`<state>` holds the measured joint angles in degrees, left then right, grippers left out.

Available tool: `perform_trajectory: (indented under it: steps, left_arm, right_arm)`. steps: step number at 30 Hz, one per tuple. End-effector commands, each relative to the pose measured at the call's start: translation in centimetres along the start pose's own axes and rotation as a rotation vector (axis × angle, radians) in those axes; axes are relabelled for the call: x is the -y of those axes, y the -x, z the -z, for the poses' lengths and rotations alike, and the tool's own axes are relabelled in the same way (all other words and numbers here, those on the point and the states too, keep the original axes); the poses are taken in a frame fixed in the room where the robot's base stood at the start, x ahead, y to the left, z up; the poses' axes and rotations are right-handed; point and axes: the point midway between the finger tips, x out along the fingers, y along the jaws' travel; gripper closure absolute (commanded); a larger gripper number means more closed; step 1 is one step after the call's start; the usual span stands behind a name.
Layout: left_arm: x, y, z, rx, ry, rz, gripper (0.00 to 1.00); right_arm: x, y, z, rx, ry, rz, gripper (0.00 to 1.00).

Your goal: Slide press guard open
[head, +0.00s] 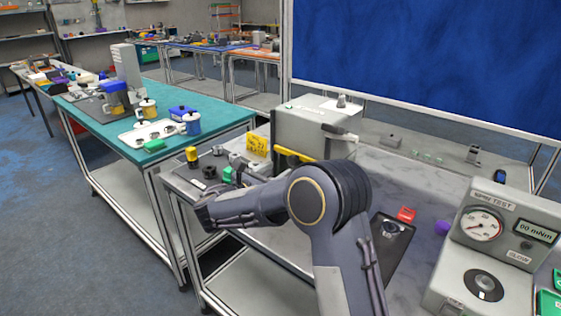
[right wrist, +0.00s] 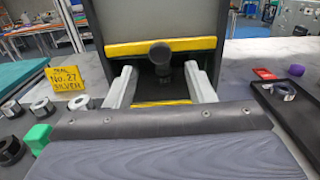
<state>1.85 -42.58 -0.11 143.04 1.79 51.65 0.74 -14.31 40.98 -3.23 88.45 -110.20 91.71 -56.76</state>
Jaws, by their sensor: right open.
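The press (head: 312,128) is a grey box on the grey bench in the head view, with a yellow bar (head: 293,155) low on its front. In the right wrist view its grey guard panel (right wrist: 165,20) fills the top centre and has a yellow lower edge (right wrist: 125,48). A dark round knob (right wrist: 160,53) stands in front of that edge, over a dark opening. My right gripper (right wrist: 162,86) is open, its two pale fingers apart on either side below the knob, and nothing shows gripped. In the head view my forearm hides most of this gripper. My left gripper is out of view.
A black tray (right wrist: 287,92) and a red piece (right wrist: 264,73) lie right. A gauge tester (head: 497,232) stands at the bench's right.

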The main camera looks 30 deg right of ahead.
Motion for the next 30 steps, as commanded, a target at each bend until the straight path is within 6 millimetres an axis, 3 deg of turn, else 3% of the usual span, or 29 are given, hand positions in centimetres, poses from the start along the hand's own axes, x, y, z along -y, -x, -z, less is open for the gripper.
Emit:
perform_trajectory:
  steps: [3,9,20,30]
  left_arm:
    - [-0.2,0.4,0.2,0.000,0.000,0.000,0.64]
    - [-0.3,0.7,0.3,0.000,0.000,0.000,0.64]
    - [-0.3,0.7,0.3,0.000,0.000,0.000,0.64]
    - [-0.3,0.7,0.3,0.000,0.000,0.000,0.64]
  right_arm:
    - [0.1,-2.2,-0.1,-0.002,0.000,0.004,0.51]
    - [0.0,-4.5,0.0,-0.003,-0.001,0.001,0.51]
    - [0.0,-5.0,0.1,-0.003,-0.001,0.000,0.51]
    - [0.0,-5.0,0.1,-0.003,-0.001,0.000,0.95]
